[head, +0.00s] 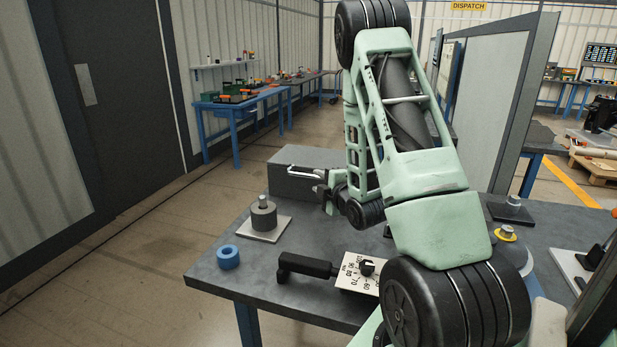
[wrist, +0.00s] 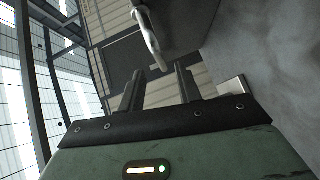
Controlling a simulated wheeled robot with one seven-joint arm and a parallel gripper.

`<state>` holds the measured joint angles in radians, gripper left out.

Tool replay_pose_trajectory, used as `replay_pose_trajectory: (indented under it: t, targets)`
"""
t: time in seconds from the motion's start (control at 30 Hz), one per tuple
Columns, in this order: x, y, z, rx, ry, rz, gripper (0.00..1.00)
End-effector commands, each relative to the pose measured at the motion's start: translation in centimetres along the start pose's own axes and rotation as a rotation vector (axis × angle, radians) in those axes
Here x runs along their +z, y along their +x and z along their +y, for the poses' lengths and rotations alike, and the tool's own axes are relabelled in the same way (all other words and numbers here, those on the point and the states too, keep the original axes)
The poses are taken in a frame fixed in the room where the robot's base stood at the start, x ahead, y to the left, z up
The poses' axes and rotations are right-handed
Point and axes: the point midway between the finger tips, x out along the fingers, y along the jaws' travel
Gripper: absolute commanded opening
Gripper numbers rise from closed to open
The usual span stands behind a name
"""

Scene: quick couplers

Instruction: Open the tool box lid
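The tool box (head: 290,185) is a plain grey box at the far left edge of the workbench, with its lid down as far as I can see. A pale bar handle (head: 304,173) sticks out from its side facing my arm. My gripper (head: 325,192) is just to the right of the handle, and my arm hides the box's right end. In the wrist view my gripper (wrist: 160,80) is open, its two dark fingers apart with nothing between them. The handle (wrist: 150,38) is just beyond the fingertips, beside the grey box (wrist: 185,22), apparently not touched.
On the workbench (head: 240,262), a dark grey cylinder (head: 264,217) stands on a pale plate in front of the box. A blue ring (head: 228,257), a black-handled tool (head: 305,266) and a dial plate (head: 357,274) lie nearer. A yellow-ringed part (head: 506,233) is at right.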

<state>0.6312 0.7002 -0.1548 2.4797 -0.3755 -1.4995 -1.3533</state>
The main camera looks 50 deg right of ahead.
Motion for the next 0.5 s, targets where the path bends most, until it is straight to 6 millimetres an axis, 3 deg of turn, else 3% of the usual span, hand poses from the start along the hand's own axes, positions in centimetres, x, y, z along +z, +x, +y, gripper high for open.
replay_pose_trajectory:
  t: [0.3,0.5]
  targets:
    - [-0.1,4.8,0.2,0.001,0.002,0.001,0.34]
    - [-0.2,6.5,0.1,0.000,0.003,0.002,0.34]
